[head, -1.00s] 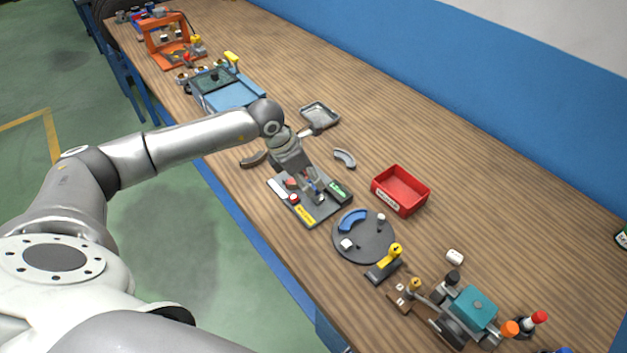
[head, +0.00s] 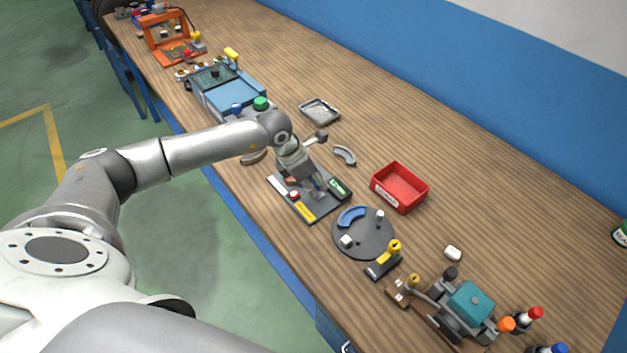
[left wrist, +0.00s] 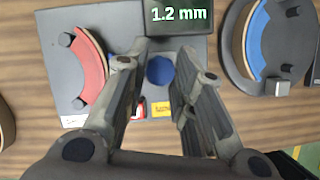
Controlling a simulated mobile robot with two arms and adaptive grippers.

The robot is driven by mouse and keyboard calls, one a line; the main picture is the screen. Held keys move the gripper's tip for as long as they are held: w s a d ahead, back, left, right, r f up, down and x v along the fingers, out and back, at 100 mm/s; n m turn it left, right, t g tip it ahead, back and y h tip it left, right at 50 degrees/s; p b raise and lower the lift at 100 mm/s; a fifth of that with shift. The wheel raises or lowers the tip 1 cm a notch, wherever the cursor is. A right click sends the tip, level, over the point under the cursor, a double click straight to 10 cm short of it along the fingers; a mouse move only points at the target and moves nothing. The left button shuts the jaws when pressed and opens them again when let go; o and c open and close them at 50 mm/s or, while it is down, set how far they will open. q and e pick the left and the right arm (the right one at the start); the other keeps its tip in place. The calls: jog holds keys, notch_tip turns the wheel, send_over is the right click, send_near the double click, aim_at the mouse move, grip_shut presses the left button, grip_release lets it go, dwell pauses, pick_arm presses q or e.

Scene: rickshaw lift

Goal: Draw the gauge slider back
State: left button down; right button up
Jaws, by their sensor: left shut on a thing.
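The gauge is a dark grey plate (head: 310,209) on the bench, with a red curved piece (left wrist: 90,67) on it and a display (left wrist: 178,16) reading 1.2 mm. The gauge slider has a round blue knob (left wrist: 159,70). My left gripper (head: 316,190) reaches down over the plate. In the left wrist view its fingers (left wrist: 158,65) stand either side of the blue knob, shut on it. The finger contact itself is hard to see. My right gripper is not in view.
A round grey plate (head: 371,243) with a blue curved piece (head: 351,217) is close to the gauge's right. A red bin (head: 399,202) stands beyond it. A grey curved piece (head: 344,155) and a metal tray (head: 319,111) lie behind.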

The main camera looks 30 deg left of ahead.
pick_arm(q)
jog(key=shift+s+d, duration=0.25)
jog(key=shift+d, duration=0.4)
jog(key=shift+s+d, duration=0.3)
jog(key=shift+d, duration=0.35)
jog(key=shift+s+d, duration=0.25)
jog(key=shift+d, duration=0.4)
jog(key=c, duration=1.2)
grip_release()
jog(key=shift+a+r, duration=0.15)
jog(key=shift+r, duration=0.1)
jog(key=v, duration=1.1)
jog(key=shift+s+r, duration=0.2)
jog(key=shift+r, duration=0.05)
